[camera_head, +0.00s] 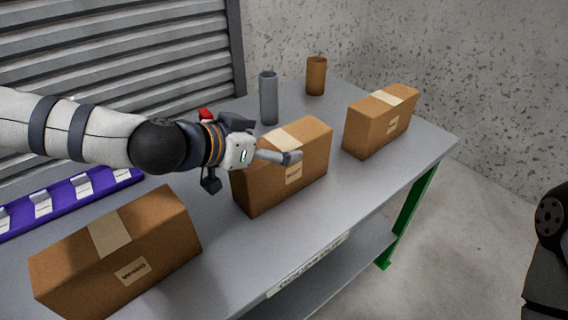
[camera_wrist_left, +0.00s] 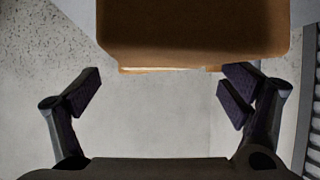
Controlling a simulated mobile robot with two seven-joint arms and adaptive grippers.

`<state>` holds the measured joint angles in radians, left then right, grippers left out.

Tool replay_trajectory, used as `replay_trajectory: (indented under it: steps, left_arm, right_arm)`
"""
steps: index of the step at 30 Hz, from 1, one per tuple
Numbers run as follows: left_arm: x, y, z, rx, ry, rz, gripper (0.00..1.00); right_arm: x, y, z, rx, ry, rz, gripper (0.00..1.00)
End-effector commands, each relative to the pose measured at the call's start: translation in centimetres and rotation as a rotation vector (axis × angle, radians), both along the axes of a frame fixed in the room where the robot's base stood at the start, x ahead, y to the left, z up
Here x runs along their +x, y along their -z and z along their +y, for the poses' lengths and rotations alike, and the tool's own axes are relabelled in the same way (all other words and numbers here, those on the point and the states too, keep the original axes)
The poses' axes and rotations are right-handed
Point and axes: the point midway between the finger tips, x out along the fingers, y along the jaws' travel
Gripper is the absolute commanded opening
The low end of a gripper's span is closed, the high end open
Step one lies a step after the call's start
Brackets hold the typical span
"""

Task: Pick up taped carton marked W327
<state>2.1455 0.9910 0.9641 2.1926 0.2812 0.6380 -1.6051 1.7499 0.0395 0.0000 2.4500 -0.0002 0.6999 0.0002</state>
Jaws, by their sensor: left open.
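Three brown taped cartons with small labels stand on the grey table: a near left carton (camera_head: 115,250), a middle carton (camera_head: 265,190) and a far right carton (camera_head: 380,127). The label print is too small to read surely, so I cannot tell which is W327. My left gripper (camera_head: 250,170) is open at the middle carton, covering part of its top and left end. In the left wrist view, a brown carton (camera_wrist_left: 195,35) fills the top, beyond the open fingers (camera_wrist_left: 161,93), with nothing between them. My right gripper is out of view.
A grey cylinder (camera_head: 268,98) and a brown cup (camera_head: 316,76) stand behind the cartons on the table (camera_head: 330,215). A purple strip with white labels (camera_head: 75,203) lies at the back left. A ribbed shutter (camera_head: 120,50) rises behind. Bare table separates the cartons.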

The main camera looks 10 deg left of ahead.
Motion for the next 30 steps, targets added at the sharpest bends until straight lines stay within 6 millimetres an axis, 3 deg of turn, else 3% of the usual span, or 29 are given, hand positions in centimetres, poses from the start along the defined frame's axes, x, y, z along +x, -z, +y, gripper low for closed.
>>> replay_trajectory:
  steps: [1, 2, 11, 22, 25, 30]
  left_arm:
    - [0.7, 1.4, -0.4, 0.001, 0.000, 0.013, 0.92]
    - [1.0, 1.5, -0.6, 0.001, 0.000, 0.013, 0.92]
    - [1.8, 1.1, -0.9, 0.000, 0.000, 0.001, 0.92]
    - [1.8, 1.2, -0.9, 0.001, 0.000, 0.002, 0.08]
    - [1.8, 1.0, -0.9, 0.000, 0.000, -0.001, 0.02]
    - [1.8, 0.9, -0.9, 0.000, 0.000, 0.000, 0.02]
  right_arm:
    - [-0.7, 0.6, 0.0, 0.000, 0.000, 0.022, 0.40]
    - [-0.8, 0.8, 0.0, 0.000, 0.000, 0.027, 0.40]
    - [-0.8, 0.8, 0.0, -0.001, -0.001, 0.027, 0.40]
    - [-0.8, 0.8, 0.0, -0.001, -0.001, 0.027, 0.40]
    - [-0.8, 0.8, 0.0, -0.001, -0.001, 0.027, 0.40]
    - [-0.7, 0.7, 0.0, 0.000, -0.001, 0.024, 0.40]
